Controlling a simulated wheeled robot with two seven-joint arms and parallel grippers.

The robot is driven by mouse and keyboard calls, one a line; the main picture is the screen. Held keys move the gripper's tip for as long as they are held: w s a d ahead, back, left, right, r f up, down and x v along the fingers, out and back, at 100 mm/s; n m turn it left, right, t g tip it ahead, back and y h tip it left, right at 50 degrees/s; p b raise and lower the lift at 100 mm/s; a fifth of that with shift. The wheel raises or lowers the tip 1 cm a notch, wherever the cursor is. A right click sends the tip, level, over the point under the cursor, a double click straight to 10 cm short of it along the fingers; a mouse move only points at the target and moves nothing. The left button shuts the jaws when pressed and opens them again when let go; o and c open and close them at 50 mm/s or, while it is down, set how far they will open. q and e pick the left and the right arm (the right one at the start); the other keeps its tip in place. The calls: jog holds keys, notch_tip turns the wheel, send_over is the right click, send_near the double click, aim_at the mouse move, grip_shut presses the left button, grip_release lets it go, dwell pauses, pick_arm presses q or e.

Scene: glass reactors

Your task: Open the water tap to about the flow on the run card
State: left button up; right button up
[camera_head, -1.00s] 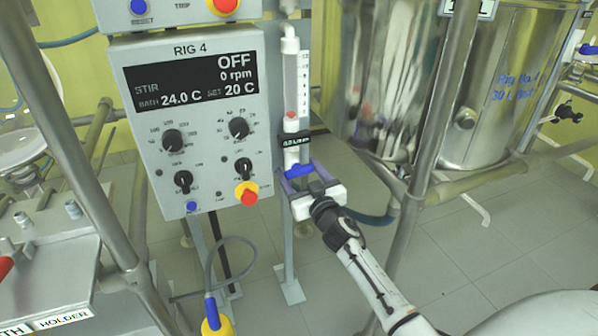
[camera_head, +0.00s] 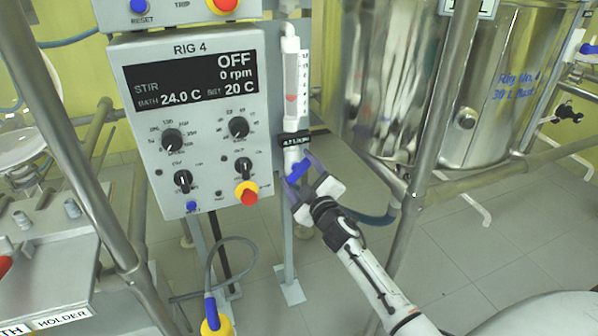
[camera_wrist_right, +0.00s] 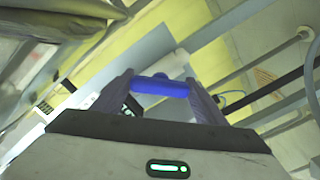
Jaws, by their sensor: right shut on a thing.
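The water tap has a blue handle (camera_head: 298,171) at the foot of a clear flow tube (camera_head: 291,85) on a grey post. The handle is tilted, its right end higher. A red float (camera_head: 291,98) sits around mid-tube; the scale marks are too small to read. A black label band crosses the tube just above the tap. My right gripper (camera_head: 305,179) is shut on the blue handle, and in the right wrist view the handle (camera_wrist_right: 160,86) lies between its two fingers (camera_wrist_right: 160,95). My left gripper is not in view. No run card can be made out.
The RIG 4 control box (camera_head: 190,120) stands just left of the tube, showing OFF, 0 rpm, bath 24.0 C, set 20 C. A steel vessel (camera_head: 490,110) stands to the right. Frame poles (camera_head: 437,110) rise near my right arm. A yellow-and-blue connector (camera_head: 214,320) hangs below.

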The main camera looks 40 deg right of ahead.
jog(key=shift+f+n, duration=0.1)
jog(key=shift+n, duration=0.2)
jog(key=o, duration=0.8)
jog(key=shift+c, duration=0.2)
jog(key=p+v, duration=0.1)
jog(key=v, duration=0.9)
jog(key=shift+s+p, duration=0.15)
jog(key=shift+p, duration=0.15)
jog(key=shift+a, duration=0.1)
